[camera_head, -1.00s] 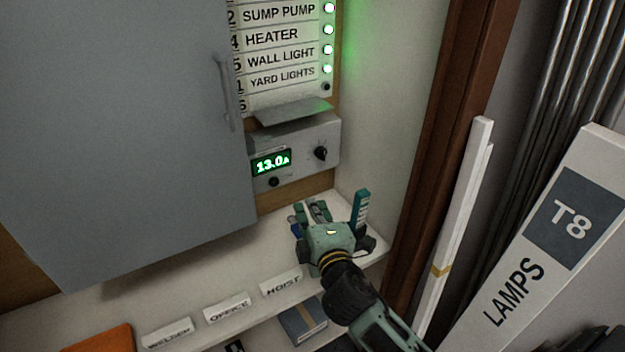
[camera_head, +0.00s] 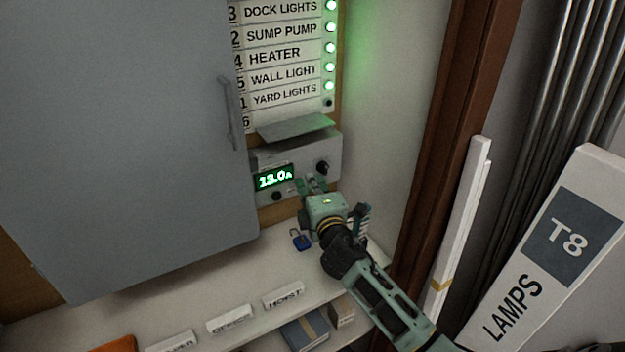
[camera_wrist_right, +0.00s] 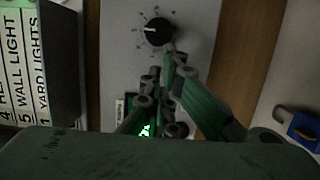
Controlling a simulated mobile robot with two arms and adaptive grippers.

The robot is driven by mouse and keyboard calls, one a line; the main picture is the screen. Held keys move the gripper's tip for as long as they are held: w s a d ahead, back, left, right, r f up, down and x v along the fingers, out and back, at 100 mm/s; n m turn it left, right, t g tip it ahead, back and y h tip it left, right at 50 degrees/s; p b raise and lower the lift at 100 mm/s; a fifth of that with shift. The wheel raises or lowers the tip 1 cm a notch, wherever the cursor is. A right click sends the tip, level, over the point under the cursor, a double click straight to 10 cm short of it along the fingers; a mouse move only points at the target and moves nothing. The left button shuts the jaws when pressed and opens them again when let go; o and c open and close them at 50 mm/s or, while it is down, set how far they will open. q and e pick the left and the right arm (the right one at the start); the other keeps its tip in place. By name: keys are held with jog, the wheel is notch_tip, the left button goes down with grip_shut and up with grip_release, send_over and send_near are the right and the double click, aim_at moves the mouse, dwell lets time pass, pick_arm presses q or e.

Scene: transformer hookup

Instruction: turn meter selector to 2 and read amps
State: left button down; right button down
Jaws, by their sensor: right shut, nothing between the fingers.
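The grey meter box (camera_head: 333,152) is on the wall under a small shelf-like flap. Its green display (camera_head: 273,178) reads 13.0 A. The black selector knob (camera_head: 322,167) is at the right of the box and also shows in the right wrist view (camera_wrist_right: 159,31), with a white pointer mark; the numbers around it are too small to read. My right gripper (camera_head: 312,184) is shut and empty, its fingertips just below the knob. In the right wrist view the fingertips (camera_wrist_right: 168,57) appear close to the knob; contact cannot be told. My left gripper is not in view.
A blue padlock (camera_head: 301,240) lies on the white shelf (camera_head: 240,275) below. A grey cabinet door (camera_head: 130,150) stands left of the meter. Labelled circuit strips (camera_head: 283,55) with green lamps are above. A lamp carton (camera_head: 560,240) leans at the right.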

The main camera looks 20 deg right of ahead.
jog(key=shift+d+f+n+b, duration=0.2)
jog(key=shift+d+n+b, duration=0.2)
jog(key=shift+b, duration=0.05)
dwell(0.5)
jog(key=shift+w, duration=0.1)
jog(key=shift+d+f+n+t+y+b, duration=0.15)
jog(key=shift+d+f+n+t+b, duration=0.2)
jog(key=shift+n+b, duration=0.8)
jog(key=shift+d+f+n+t+y+b, duration=0.1)
jog(key=shift+d+f+n+t+b, duration=0.2)
jog(key=shift+n+b, duration=0.85)
jog(key=shift+d+f+n+t+y+b, duration=0.2)
jog(key=shift+f+n+t+b, duration=0.2)
jog(key=shift+n+b, duration=0.75)
jog(key=shift+n, duration=0.35)
jog(key=s+a+f, duration=0.1)
jog(key=s+f, duration=0.1)
jog(key=s, duration=0.9)
jog(key=shift+s, duration=0.35)
